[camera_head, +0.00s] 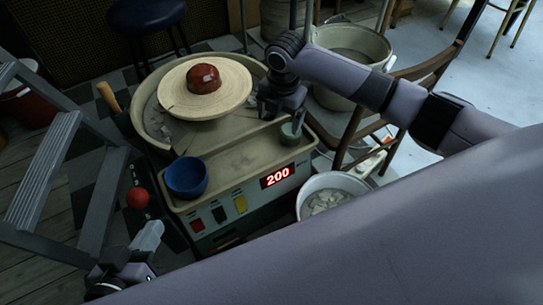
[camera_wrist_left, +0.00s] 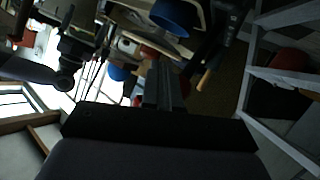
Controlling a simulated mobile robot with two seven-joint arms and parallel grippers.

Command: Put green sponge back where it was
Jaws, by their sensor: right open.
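The green sponge (camera_head: 290,134) is a small dull-green piece at the right end of the pottery wheel's tray (camera_head: 235,160) in the head view. My right gripper (camera_head: 281,112) points down just above and behind it, with its jaws open. The sponge appears outside the jaws; whether they touch it is hard to tell. My left gripper (camera_head: 148,238) is low at the left front, away from the sponge. Its fingers look closed together with nothing between them, also in the left wrist view (camera_wrist_left: 165,85).
A blue bowl (camera_head: 186,177) stands on the tray's left end. A red clay lump (camera_head: 203,78) sits on the wheel's round bat (camera_head: 175,92). A white bucket (camera_head: 330,183) stands right of the wheel, a chair (camera_head: 365,135) behind it. A grey stepladder (camera_head: 60,140) stands left.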

